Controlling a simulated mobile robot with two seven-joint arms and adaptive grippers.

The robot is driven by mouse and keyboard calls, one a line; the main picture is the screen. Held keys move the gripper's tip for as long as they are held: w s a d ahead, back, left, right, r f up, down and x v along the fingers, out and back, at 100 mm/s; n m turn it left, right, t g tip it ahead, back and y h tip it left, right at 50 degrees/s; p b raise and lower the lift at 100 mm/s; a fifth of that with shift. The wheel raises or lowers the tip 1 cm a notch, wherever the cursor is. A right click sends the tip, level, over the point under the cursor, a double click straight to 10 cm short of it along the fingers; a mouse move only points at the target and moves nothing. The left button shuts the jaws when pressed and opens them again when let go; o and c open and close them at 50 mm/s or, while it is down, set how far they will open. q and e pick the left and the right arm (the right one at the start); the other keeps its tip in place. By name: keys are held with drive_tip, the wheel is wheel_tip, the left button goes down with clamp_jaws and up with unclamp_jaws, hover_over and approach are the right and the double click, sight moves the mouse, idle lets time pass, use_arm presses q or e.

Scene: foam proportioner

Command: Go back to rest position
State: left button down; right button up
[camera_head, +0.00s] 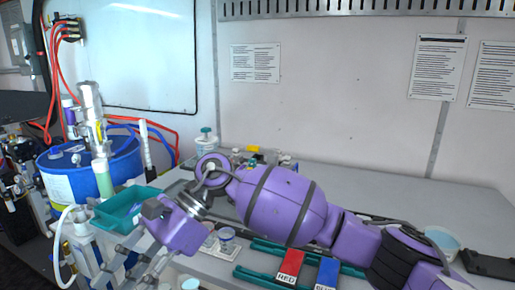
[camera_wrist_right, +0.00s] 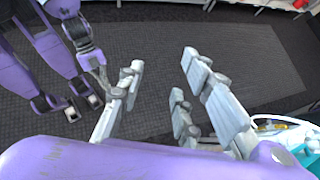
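My right arm, purple with dark bands, comes in from the lower right of the head view and reaches left across the counter. Its gripper (camera_head: 128,262) is at the lower left, beside the teal tray (camera_head: 125,208) and in front of the counter edge. In the right wrist view the gripper (camera_wrist_right: 165,75) has its grey fingers spread apart, with nothing between them and dark floor behind. My left gripper does not show in the head view.
A blue drum (camera_head: 75,175) with bottles and hoses stands at the left. A bowl (camera_head: 442,240) and a black tray (camera_head: 488,264) are at the right. The back right counter is clear.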

drive_tip(key=w+d+f+n+t+y+p, duration=0.1)
drive_tip(key=w+d+f+n+t, duration=0.2)
drive_tip(key=d+f+n+t, duration=0.8)
drive_tip(key=w+d+f+n+t+y+p, duration=0.2)
drive_tip(key=w+d+f+n+t, duration=0.3)
drive_tip(key=d+n+t, duration=0.65)
drive_tip(key=s+d+f+m+h, duration=0.3)
drive_tip(key=s+d+f+h, duration=0.15)
drive_tip(key=f, duration=0.25)
drive_tip(key=s+d+f+m+h, duration=0.3)
drive_tip(key=s+d+f+m, duration=0.15)
drive_tip(key=s+f, duration=0.2)
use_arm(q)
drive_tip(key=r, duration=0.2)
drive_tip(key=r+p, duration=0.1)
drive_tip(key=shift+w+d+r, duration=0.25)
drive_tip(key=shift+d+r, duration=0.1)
use_arm(e)
drive_tip(key=s+d+f+m+g+h, duration=0.1)
drive_tip(key=s+d+f+m+g, duration=0.1)
drive_tip(key=s, duration=0.4)
drive_tip(key=s+d+f+m+g+h, duration=0.1)
drive_tip(key=s+d+f+m+g, duration=0.1)
drive_tip(key=s+d+f, duration=0.2)
drive_tip(key=s+d+f+m+g+h, duration=0.1)
drive_tip(key=s+d+f+m+g, duration=0.1)
drive_tip(key=s+f, duration=0.3)
drive_tip(key=s+d, duration=0.1)
drive_tip(key=s, duration=0.2)
drive_tip(key=shift+d+f, duration=0.35)
